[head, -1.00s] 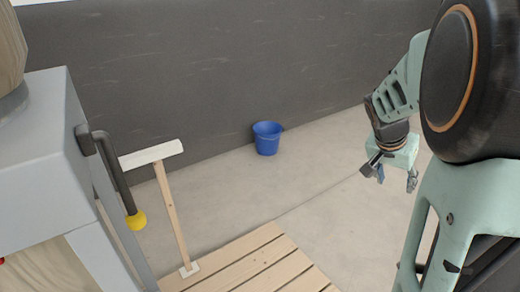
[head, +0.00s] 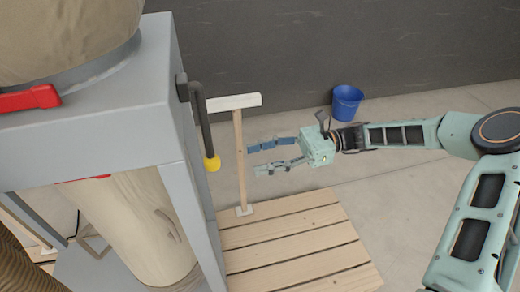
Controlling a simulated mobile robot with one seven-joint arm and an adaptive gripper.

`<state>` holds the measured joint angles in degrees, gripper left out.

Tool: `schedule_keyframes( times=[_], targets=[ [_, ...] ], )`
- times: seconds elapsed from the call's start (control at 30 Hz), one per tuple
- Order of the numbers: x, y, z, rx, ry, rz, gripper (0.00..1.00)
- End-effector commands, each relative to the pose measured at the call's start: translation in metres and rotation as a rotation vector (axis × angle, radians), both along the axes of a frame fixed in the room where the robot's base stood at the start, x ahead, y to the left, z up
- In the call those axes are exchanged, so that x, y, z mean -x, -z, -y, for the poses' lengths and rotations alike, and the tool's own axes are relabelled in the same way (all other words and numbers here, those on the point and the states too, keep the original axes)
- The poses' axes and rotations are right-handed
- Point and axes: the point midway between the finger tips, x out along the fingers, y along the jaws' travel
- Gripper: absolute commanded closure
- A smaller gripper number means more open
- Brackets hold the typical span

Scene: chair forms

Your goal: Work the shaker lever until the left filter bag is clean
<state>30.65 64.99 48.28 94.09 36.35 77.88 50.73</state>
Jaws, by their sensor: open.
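The shaker lever (head: 203,125) is a dark bar with a yellow knob (head: 212,163) at its lower end. It hangs down from the right side of the grey machine frame (head: 165,65). A beige filter bag (head: 65,38) bulges at the top left, cut off by the picture edge. A pale bag or sack (head: 135,225) shows below inside the frame. I cannot tell how clean either is. My gripper (head: 262,157) is open and empty, its fingers pointing left towards the lever, to the right of the yellow knob and apart from it.
A pale wooden T-shaped stand (head: 240,150) is close to my fingers, between the lever and my gripper in the picture. A slatted wooden pallet (head: 290,245) lies below. A blue bucket (head: 346,102) stands near the dark wall. Red clamps (head: 30,99) are on the machine.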

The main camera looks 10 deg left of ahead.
Motion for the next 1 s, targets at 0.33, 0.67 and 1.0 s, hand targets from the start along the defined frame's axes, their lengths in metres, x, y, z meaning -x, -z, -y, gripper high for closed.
schedule_keyframes(
  times=[0.33,0.67,1.0],
  targets=[
    [0.014,-0.010,-0.032,-0.042,0.005,-0.015,0.54],
    [0.044,-0.013,-0.085,-0.038,0.004,-0.014,0.54],
    [0.055,-0.011,-0.107,-0.037,0.008,-0.014,0.54]
  ],
)
